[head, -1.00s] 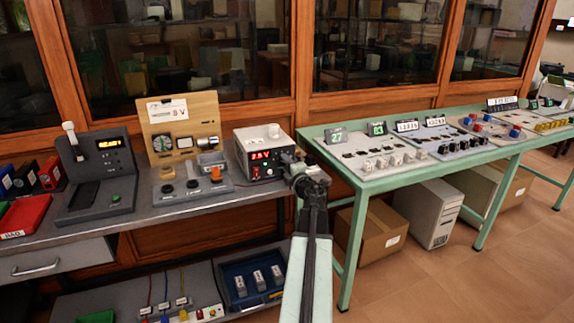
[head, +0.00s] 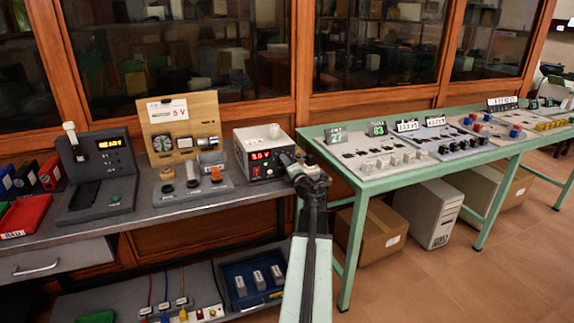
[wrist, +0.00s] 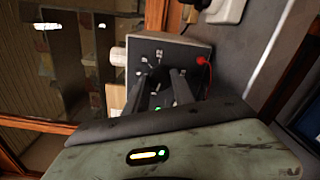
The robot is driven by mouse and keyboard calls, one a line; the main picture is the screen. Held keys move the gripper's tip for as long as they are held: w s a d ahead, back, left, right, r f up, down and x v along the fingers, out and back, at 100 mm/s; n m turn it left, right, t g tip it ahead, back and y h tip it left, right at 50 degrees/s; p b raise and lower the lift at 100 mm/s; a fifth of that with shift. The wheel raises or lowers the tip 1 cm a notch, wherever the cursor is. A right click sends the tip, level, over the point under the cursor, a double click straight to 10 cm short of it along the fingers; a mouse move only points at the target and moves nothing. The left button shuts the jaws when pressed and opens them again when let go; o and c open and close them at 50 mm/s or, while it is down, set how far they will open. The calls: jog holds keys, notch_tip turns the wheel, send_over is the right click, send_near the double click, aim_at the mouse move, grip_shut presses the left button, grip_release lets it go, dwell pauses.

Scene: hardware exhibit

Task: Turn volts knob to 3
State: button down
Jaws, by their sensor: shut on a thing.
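The power supply (head: 265,135) is a pale box on the grey bench with a red lit display (head: 260,155) that seems to read about 3.5 V. My gripper (head: 287,160) is at the right side of its dark front panel. In the wrist view the panel (wrist: 150,58) is seen sideways, with dial marks around the spot where my gripper's two dark fingers (wrist: 163,90) meet it. The fingers are shut on what appears to be the volts knob, which is mostly hidden between them.
A wooden meter board (head: 183,115) and a grey unit with a display (head: 95,170) stand left on the bench. A green table (head: 400,178) with switch panels is at the right. Glass cabinets stand close behind.

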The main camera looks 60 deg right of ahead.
jog(key=c, duration=1.1)
grip_release()
jog(key=shift+o, duration=0.2)
jog(key=v, duration=0.7)
jog(key=shift+s+a, duration=0.25)
jog(key=shift+s, duration=0.05)
